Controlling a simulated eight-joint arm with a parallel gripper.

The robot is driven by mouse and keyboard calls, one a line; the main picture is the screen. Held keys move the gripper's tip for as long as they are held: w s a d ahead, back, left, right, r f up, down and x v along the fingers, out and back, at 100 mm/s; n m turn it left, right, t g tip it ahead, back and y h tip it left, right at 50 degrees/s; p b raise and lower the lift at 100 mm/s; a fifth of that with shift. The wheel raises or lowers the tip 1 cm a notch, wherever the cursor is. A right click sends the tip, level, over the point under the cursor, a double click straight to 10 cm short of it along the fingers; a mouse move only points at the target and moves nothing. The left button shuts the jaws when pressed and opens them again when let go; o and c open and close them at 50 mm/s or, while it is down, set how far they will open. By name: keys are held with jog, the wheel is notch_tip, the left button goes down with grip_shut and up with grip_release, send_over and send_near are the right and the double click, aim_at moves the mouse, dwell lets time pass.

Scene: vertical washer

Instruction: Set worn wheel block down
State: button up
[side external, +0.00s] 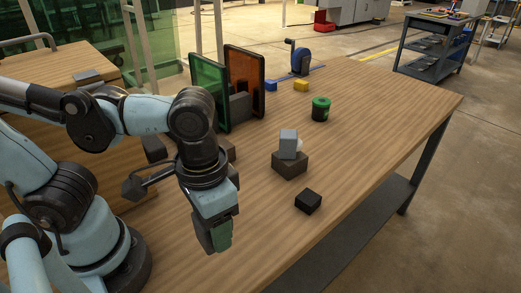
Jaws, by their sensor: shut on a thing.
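My gripper (210,232) points down at the near left part of the wooden table (370,150). It is shut on a dark green block (223,237), which shows at its fingertips and appears to be the worn wheel block. The block's far side is hidden by the gripper. From this angle I cannot tell whether the block touches the tabletop.
Right of my gripper stand a brown block (290,165) with a grey block (288,143) on top, and a black block (308,201). A green-lidded can (320,110), yellow block (301,86) and green (209,93) and orange panels (245,77) stand farther back. The table's right side is clear.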

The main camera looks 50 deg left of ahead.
jog(key=shift+r, duration=0.7)
notch_tip(320, 180, up, 5)
jog(key=shift+w+f, duration=0.15)
jog(key=shift+f, duration=0.05)
jog(key=w+a+r+n, duration=0.1)
jog(key=w+a+n, duration=0.3)
jog(key=w, duration=0.4)
jog(key=w+a+r+n, duration=0.2)
jog(key=w+a+n, duration=0.25)
jog(key=w, duration=0.45)
jog(key=w+a+r+n, duration=0.1)
jog(key=w+a+n, duration=0.3)
jog(key=w, duration=0.4)
jog(key=w+a+f+n, duration=0.2)
jog(key=w+a+n, duration=0.15)
jog(key=a, duration=0.45)
jog(key=w+a+f+n, duration=0.2)
jog(key=w+a+n, duration=0.15)
jog(key=a, duration=0.45)
notch_tip(320, 180, down, 15)
jog(key=shift+w+d+f, duration=0.1)
jog(key=shift+d+f, duration=0.05)
jog(key=shift+f, duration=0.05)
jog(key=shift+f, duration=0.1)
